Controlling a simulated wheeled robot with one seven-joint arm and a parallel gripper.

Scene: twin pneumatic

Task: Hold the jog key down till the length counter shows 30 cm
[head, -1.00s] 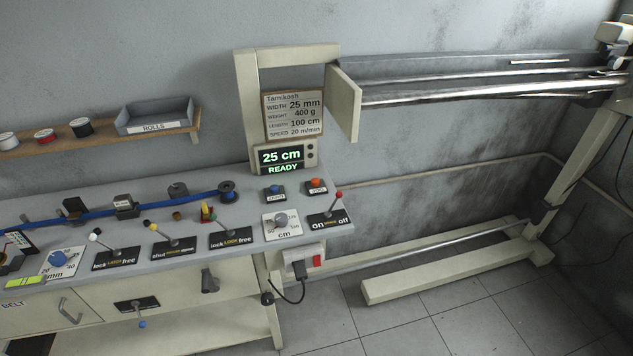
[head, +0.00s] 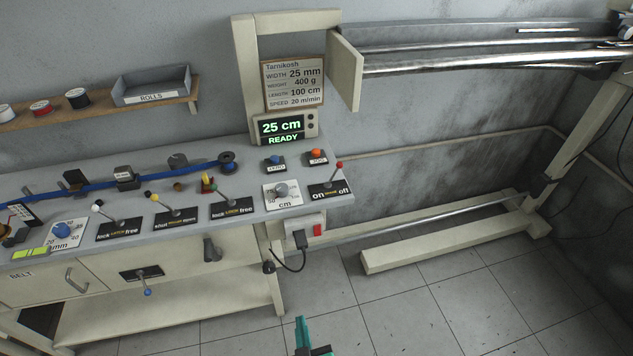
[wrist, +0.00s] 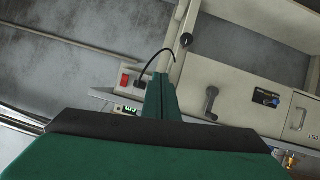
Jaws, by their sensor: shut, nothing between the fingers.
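The length counter (head: 282,127) on the machine's post reads "25 cm" with "READY" below it. The jog key (head: 316,153) is an orange-red button on a small dark plate at the right back of the bench top, and nothing touches it. My gripper (head: 301,322) shows at the bottom edge of the head view, low in front of the bench and well away from the key. Its green fingers (wrist: 161,97) are shut and empty in the wrist view, pointing toward the bench front.
A blue-topped key (head: 275,160) sits left of the jog key. An on/off lever (head: 339,166), a cm dial (head: 281,190) and several other levers line the bench front. A red switch with a plug (head: 317,230) is on the bench end. The floor ahead is clear.

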